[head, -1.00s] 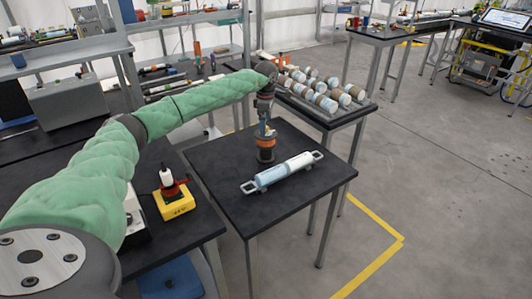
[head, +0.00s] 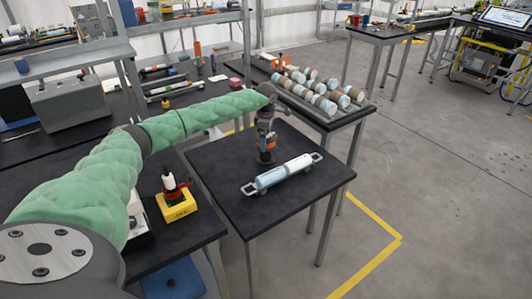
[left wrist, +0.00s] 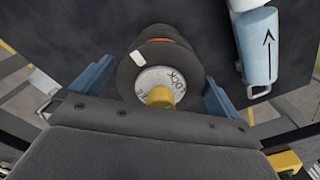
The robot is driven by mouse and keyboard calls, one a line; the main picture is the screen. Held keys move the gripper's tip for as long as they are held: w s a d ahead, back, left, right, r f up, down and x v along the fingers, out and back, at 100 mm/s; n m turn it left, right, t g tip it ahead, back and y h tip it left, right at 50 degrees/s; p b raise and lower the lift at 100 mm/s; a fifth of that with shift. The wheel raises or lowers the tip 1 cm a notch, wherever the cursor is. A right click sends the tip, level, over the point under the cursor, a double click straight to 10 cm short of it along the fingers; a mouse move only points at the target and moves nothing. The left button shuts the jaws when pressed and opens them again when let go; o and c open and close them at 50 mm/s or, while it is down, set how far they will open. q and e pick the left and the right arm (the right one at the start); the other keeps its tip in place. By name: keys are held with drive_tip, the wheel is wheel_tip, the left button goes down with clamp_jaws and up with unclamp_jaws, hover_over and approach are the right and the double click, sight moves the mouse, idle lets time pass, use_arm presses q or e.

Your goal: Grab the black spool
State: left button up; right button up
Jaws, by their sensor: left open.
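The black spool (left wrist: 140,68) stands on the small dark table (head: 225,205). In the left wrist view it has an orange band, a pale lettered end disc and a yellow knob at its centre. My left gripper (left wrist: 157,85) is open, with its blue fingers on either side of the spool; contact cannot be told. In the head view the spool (head: 266,157) shows just below the gripper (head: 266,145), which points down and partly hides it. My right gripper is out of view.
A blue and white cylinder with end handles (head: 283,174) lies close in front of the spool. It also shows at the upper right of the left wrist view (left wrist: 258,45). A yellow block with a red and white item (head: 176,204) stands on the left table. Several cylinders fill a rack (head: 325,118) behind.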

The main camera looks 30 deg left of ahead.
use_arm(q)
drive_tip(key=shift+c, duration=0.4)
drive_tip(key=c, duration=1.8)
drive_tip(key=shift+o, duration=0.2)
drive_tip(key=shift+r, duration=0.1)
